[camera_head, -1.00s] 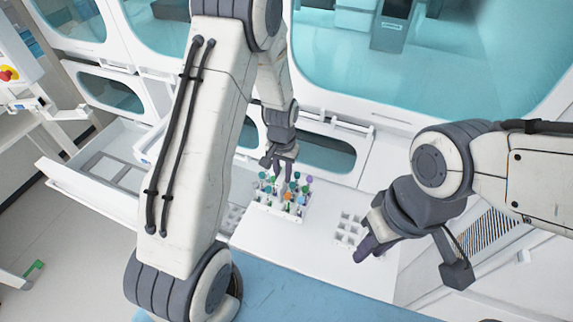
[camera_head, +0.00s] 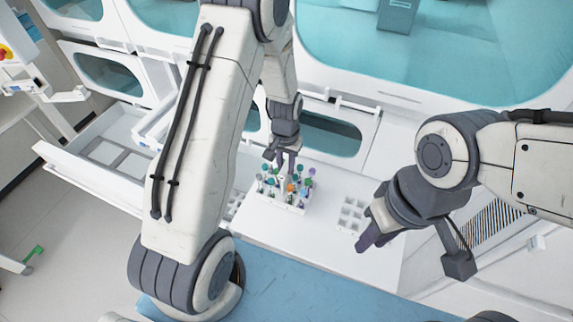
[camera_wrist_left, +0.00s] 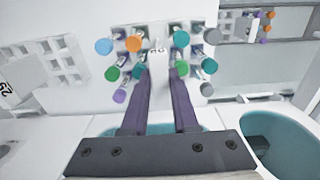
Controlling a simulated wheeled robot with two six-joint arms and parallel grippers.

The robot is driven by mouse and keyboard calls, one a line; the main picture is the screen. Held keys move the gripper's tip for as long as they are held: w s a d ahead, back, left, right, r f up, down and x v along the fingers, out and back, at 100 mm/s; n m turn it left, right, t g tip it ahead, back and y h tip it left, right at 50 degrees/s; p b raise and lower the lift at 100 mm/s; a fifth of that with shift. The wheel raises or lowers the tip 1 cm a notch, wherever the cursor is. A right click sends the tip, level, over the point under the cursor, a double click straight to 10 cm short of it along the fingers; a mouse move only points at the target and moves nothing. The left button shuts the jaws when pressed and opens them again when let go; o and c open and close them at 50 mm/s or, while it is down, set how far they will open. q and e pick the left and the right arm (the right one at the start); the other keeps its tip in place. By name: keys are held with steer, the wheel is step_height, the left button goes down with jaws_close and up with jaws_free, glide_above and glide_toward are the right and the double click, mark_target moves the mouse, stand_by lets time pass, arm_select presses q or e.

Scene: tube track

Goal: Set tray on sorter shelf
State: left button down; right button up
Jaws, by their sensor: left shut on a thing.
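A white tray (camera_head: 270,201) full of tubes with teal, green, purple and orange caps is near the middle of the head view, over the white shelf surface (camera_head: 325,235). My left gripper (camera_head: 286,168) points down from above and is shut on the tray's middle grip. The left wrist view shows its dark fingers (camera_wrist_left: 160,72) between two groups of capped tubes, with the tray (camera_wrist_left: 155,88) beneath. Whether the tray touches the surface is unclear. My right gripper (camera_head: 367,241) is at the right, away from the tray; its finger gap does not show clearly.
An empty white rack with square holes (camera_head: 352,213) stands right of the tray. Another holed rack (camera_head: 234,206) is partly hidden behind my left arm. An open drawer (camera_head: 100,165) is at the left. Windowed panels (camera_head: 330,135) stand behind. Bare surface lies in front of the tray.

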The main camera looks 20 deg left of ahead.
arm_select(q)
steer(key=shift+s, duration=0.1)
steer(key=shift+f+b, duration=0.45)
steer(key=shift+f, duration=0.35)
stand_by(0.8)
steer(key=c, duration=0.6)
jaws_free()
step_height(320, 180, up, 10)
steer(key=shift+r+b, duration=0.25)
steer(key=shift+b, duration=0.55)
